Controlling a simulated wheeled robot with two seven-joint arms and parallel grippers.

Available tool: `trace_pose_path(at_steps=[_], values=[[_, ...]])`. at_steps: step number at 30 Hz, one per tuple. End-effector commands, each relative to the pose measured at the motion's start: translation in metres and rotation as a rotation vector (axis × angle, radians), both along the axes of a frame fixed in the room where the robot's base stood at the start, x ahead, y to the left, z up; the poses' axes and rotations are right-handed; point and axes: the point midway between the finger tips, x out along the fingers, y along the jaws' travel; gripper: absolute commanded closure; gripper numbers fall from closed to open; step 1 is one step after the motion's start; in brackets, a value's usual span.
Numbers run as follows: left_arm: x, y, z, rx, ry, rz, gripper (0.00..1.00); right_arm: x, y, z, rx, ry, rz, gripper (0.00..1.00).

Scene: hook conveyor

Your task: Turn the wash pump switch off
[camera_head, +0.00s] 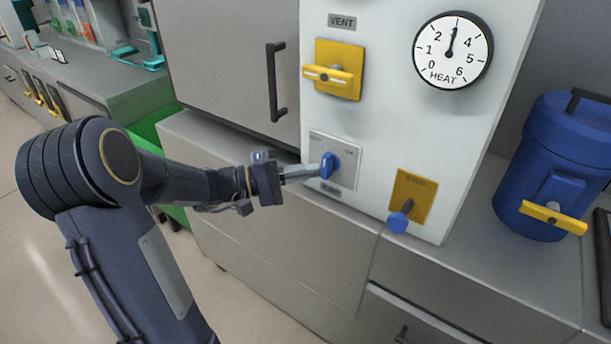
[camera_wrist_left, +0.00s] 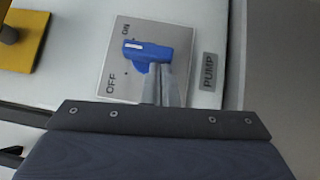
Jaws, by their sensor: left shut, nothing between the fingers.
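The pump switch is a blue knob (camera_head: 331,164) on a pale plate (camera_head: 347,152) low on the white panel. In the left wrist view the blue knob (camera_wrist_left: 170,48) has a white mark at its left end, nearer the ON label than the OFF label. A PUMP label (camera_wrist_left: 209,72) is beside the plate. My left gripper (camera_head: 318,168) is shut and empty, with its fingertips right at the knob. In the left wrist view the fingertips (camera_wrist_left: 160,72) overlap the knob's edge on the OFF side; whether they touch is unclear. My right gripper is out of view.
Above the switch is a yellow VENT handle (camera_head: 333,75). A HEAT dial (camera_head: 453,50) is at the upper right. A blue-knobbed lever on a yellow plate (camera_head: 411,190) is at the lower right. A blue canister (camera_head: 555,150) stands right of the panel. A cabinet handle (camera_head: 275,82) is at the left.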

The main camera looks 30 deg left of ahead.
Motion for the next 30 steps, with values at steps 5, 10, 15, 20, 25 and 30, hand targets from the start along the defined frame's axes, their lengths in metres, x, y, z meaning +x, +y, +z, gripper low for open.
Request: trace_pose_path(at_steps=[5,10,15,20,25,30], values=[[-0.001,-0.004,-0.013,-0.169,0.015,0.000,1.00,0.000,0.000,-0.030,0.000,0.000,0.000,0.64],[-0.001,-0.009,-0.016,-0.328,0.027,-0.001,1.00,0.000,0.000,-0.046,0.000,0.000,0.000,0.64],[-0.001,-0.013,-0.019,-0.471,0.040,-0.003,1.00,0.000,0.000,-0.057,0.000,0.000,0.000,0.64],[-0.002,-0.017,-0.018,-0.467,0.036,-0.001,1.00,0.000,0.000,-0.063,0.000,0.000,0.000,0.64],[-0.002,-0.019,-0.019,-0.467,0.037,0.000,1.00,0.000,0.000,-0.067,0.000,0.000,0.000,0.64],[-0.002,-0.021,-0.020,-0.464,0.037,0.000,1.00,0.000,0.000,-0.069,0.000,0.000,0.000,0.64]])
